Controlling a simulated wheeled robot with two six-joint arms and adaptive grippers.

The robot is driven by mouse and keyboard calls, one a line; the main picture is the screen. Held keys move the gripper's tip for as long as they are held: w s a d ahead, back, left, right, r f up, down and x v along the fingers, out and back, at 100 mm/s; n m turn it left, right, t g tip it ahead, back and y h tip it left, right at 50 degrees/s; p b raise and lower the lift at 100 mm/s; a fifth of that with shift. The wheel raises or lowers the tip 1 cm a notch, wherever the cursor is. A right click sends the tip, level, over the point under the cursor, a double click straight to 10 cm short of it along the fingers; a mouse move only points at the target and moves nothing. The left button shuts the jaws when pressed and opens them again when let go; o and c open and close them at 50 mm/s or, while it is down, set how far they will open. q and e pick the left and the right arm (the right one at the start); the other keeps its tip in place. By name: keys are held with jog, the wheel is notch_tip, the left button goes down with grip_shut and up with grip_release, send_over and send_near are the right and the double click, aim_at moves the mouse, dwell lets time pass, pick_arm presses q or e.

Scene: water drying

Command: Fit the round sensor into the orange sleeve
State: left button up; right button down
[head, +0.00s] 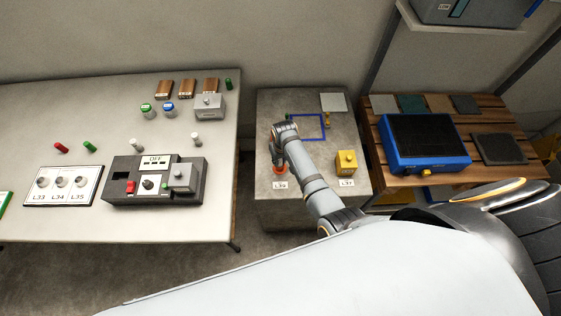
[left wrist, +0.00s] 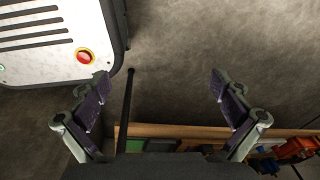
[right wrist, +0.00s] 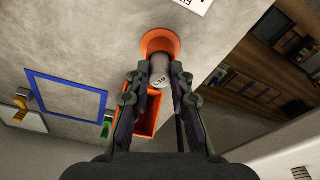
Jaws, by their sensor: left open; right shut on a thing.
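The orange sleeve (right wrist: 162,40) stands on the grey table near its front edge in the right wrist view, with a flared round mouth. It also shows in the head view (head: 279,170), partly behind my right arm. My right gripper (right wrist: 155,78) is shut on the grey round sensor (right wrist: 158,68), with a fingertip on each side. The sensor's far end overlaps the sleeve's mouth; how deep it sits inside, I cannot tell. In the head view the right gripper (head: 280,158) is just above the sleeve. My left gripper (left wrist: 160,80) is open and empty, away from the table.
A blue square outline (right wrist: 66,92) marks the grey table (head: 310,212). An orange open box (right wrist: 150,115) shows below the sensor. A yellow block (head: 346,161) stands right of my arm. A blue device (head: 424,143) sits on the wooden table; the white table holds a control box (head: 120,166).

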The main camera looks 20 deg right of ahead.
jog(key=shift+f, duration=0.5)
jog(key=c, duration=1.2)
grip_release()
pick_arm(q)
jog(key=shift+w+d+f, duration=0.2)
jog(key=shift+w+f, duration=0.2)
jog(key=shift+w, duration=0.35)
pick_arm(e)
jog(key=shift+r, duration=0.1)
jog(key=shift+r+p, duration=0.25)
jog(key=shift+p, duration=0.05)
pick_arm(q)
notch_tip(320, 180, up, 15)
jog(key=p, duration=1.4)
jog(key=shift+f, duration=0.2)
pick_arm(e)
jog(key=r, duration=0.4)
jog(key=s+r, duration=0.1)
jog(key=r, duration=0.2)
jog(key=s+r, duration=0.1)
jog(key=r, duration=0.3)
jog(key=shift+r, duration=0.35)
jog(key=shift+w+f, duration=0.1)
